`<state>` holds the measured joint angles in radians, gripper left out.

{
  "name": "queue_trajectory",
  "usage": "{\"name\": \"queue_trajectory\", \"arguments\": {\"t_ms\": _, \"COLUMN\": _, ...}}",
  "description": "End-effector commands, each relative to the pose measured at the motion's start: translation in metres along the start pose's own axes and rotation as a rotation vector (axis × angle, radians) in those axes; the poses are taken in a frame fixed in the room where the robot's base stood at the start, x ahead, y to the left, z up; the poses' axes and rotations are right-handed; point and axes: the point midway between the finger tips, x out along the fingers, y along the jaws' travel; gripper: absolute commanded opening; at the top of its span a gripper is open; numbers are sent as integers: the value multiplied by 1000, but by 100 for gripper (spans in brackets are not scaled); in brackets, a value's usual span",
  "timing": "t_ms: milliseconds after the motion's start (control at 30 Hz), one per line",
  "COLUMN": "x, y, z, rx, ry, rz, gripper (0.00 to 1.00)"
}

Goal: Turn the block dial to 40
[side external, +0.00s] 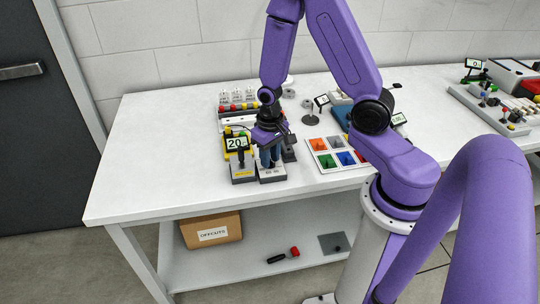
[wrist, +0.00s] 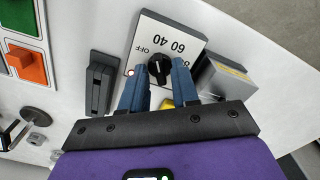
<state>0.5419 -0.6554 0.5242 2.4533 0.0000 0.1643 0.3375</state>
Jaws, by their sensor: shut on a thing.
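The block dial (wrist: 159,70) is a black knob on a pale plate (wrist: 178,36) in the wrist view. The plate is marked OFF, 40, 60 and a partly hidden 80. My gripper (wrist: 158,66) has its blue fingers on either side of the knob, shut on it. I cannot tell exactly where the knob points. A red light (wrist: 131,72) shows at the plate's left edge. In the side external view my gripper (side external: 269,157) reaches down over the dial's box (side external: 271,175), and the fingers hide the knob. A small display (side external: 237,143) beside it reads 20.
A grey block (wrist: 224,78) stands close right of the dial in the wrist view, and a dark switch (wrist: 100,82) stands left. A tray of coloured compartments (side external: 334,168) lies right of my gripper. The table's front left (side external: 150,190) is clear.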

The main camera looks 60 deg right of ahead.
Motion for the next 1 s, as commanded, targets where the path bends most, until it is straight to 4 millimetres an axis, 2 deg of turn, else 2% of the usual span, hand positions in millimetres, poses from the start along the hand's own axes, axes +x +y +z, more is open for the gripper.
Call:
{"name": "queue_trajectory", "arguments": {"t_ms": 333, "x": 0, "y": 0, "z": 0, "rx": 138, "ry": 1, "rz": 0, "gripper": 0}}
{"name": "queue_trajectory", "arguments": {"t_ms": 867, "x": 0, "y": 0, "z": 0, "rx": 160, "ry": 1, "rz": 0, "gripper": 0}}
{"name": "queue_trajectory", "arguments": {"t_ms": 900, "x": 0, "y": 0, "z": 0, "rx": 160, "ry": 1, "rz": 0, "gripper": 37}}
{"name": "queue_trajectory", "arguments": {"t_ms": 1000, "x": 0, "y": 0, "z": 0, "rx": 160, "ry": 1, "rz": 0, "gripper": 37}}
